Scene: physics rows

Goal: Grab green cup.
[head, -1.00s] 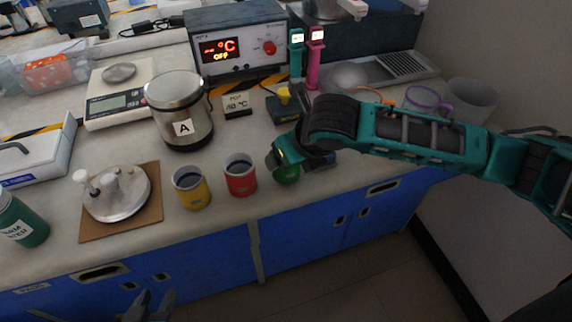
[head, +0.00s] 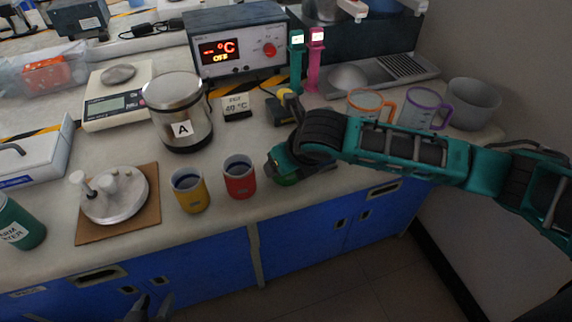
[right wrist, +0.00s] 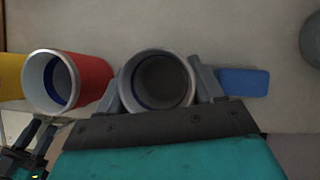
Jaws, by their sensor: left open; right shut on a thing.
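The green cup (head: 287,181) stands near the bench's front edge, right of the red cup, mostly hidden by my right gripper in the head view. In the right wrist view I look down into its open top (right wrist: 157,80), its rim between the two fingers. My right gripper (right wrist: 163,88) is shut on it from both sides. I cannot tell whether the cup is clear of the bench. My left gripper (head: 148,308) is open and empty, low in front of the blue cabinets; it also shows at the left of the wrist view.
The red cup (head: 239,177) stands close to the left of the green one, with the yellow cup (head: 189,191) beyond it. A steel container marked A (head: 180,110) is behind them. Orange (head: 366,103) and purple (head: 421,108) handled mugs stand at the right, behind my right arm.

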